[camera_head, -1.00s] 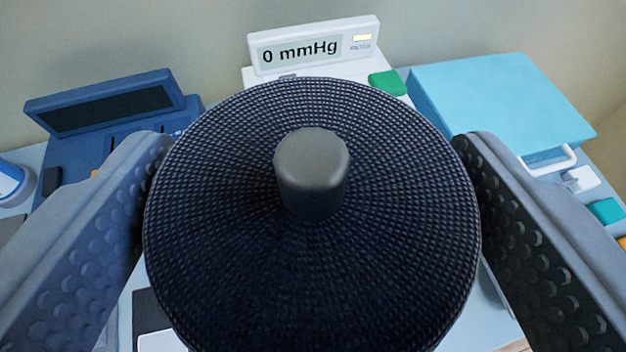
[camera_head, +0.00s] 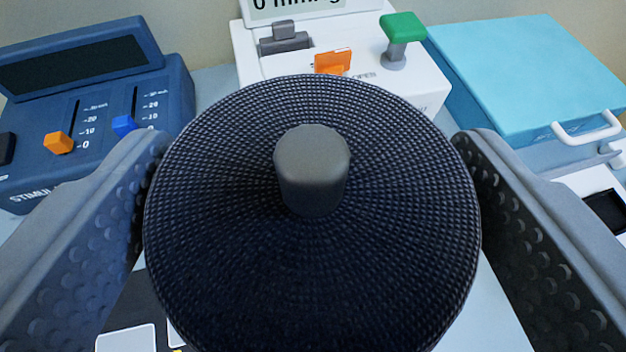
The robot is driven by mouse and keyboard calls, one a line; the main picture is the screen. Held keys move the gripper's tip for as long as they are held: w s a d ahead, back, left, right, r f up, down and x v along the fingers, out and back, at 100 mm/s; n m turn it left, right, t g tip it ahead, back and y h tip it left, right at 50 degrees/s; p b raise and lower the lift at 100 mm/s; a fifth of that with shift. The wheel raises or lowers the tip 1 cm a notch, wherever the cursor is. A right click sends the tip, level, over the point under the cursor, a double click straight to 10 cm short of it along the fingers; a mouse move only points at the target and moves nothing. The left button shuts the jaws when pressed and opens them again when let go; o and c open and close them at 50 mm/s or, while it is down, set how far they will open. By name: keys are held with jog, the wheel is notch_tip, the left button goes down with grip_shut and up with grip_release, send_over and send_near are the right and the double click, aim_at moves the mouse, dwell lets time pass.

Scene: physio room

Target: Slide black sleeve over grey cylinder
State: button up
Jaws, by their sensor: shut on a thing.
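My gripper (camera_head: 312,215) is shut on the black sleeve (camera_head: 310,270), with a ridged jaw on each side of it.
A dark blue stimulator box (camera_head: 90,90) with orange and blue sliders stands at the left. A white mmHg device (camera_head: 350,95) with orange and green levers stands behind the sleeve. A turquoise lidded box (camera_head: 530,75) is at the right. White cards (camera_head: 126,338) lie at lower left.

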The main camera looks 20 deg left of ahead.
jog(key=shift+f, duration=4.6)
jog(key=shift+s, duration=0.1)
jog(key=shift+f, duration=0.5)
jog(key=o, duration=1.5)
jog(key=shift+s, duration=0.1)
jog(key=v, duration=1.7)
jog(key=shift+r, duration=0.2)
